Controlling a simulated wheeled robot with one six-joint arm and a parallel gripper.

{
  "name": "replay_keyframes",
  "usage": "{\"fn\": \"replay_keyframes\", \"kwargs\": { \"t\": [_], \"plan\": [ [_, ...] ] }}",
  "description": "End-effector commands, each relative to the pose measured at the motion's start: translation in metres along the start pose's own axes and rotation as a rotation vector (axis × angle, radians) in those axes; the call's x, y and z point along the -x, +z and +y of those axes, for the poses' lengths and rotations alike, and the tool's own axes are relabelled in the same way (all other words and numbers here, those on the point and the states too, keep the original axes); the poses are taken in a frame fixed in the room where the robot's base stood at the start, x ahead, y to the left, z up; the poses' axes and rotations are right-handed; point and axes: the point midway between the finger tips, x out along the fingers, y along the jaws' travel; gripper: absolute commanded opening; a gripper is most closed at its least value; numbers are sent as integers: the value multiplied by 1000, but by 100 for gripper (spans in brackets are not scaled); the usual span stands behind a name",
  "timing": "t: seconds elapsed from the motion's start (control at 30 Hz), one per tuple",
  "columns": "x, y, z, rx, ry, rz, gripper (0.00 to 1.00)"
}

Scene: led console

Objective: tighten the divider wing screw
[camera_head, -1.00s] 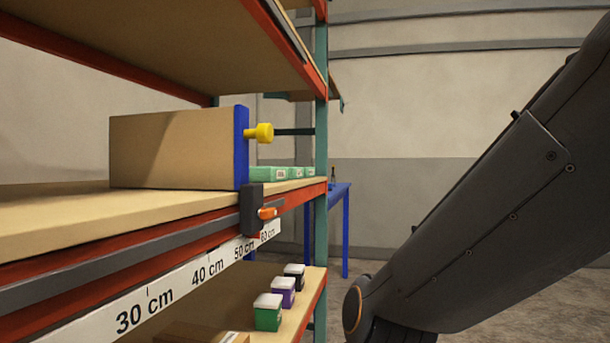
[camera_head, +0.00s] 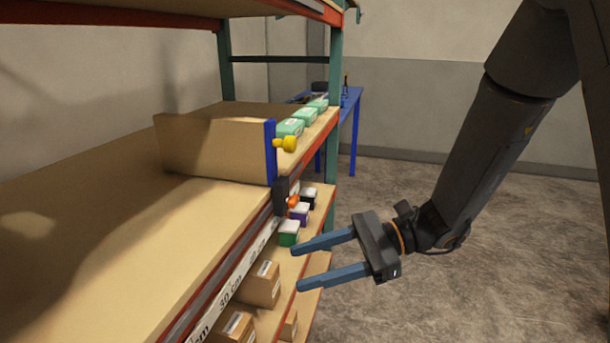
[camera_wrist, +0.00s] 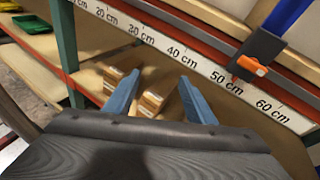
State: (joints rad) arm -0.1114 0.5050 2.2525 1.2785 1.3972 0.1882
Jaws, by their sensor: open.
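The orange wing screw (camera_head: 293,202) sits on the black clamp (camera_head: 280,195) at the shelf's front edge, below the blue end of the brown divider (camera_head: 215,148). In the wrist view the wing screw (camera_wrist: 252,66) is at upper right, above the scale near 50 cm. How tight it is cannot be told. My gripper (camera_head: 297,268) is open and empty, in front of and lower than the screw. Its blue fingers (camera_wrist: 160,76) touch nothing visible.
The shelf's front edge carries a white centimetre scale (camera_head: 240,275). Below stand small cartons (camera_head: 260,284) and several lidded tubs (camera_head: 289,233). Green boxes (camera_head: 290,127) sit beyond the divider. A blue table (camera_head: 354,130) is behind; the floor to the right is clear.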

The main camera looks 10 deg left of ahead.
Motion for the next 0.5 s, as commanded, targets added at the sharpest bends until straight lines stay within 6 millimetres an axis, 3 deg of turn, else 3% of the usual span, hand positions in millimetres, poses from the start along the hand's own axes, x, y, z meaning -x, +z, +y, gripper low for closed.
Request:
{"fn": "replay_keyframes", "kwargs": {
  "t": [0.03,0.2,0.4,0.5],
  "plan": [
    [13,15,-10,-43,-55,-29,50],
    [50,31,-45,-152,-233,-128,50],
    [84,37,-69,-223,-375,-204,50],
    [92,37,-74,-239,-408,-221,50]
  ]
}}
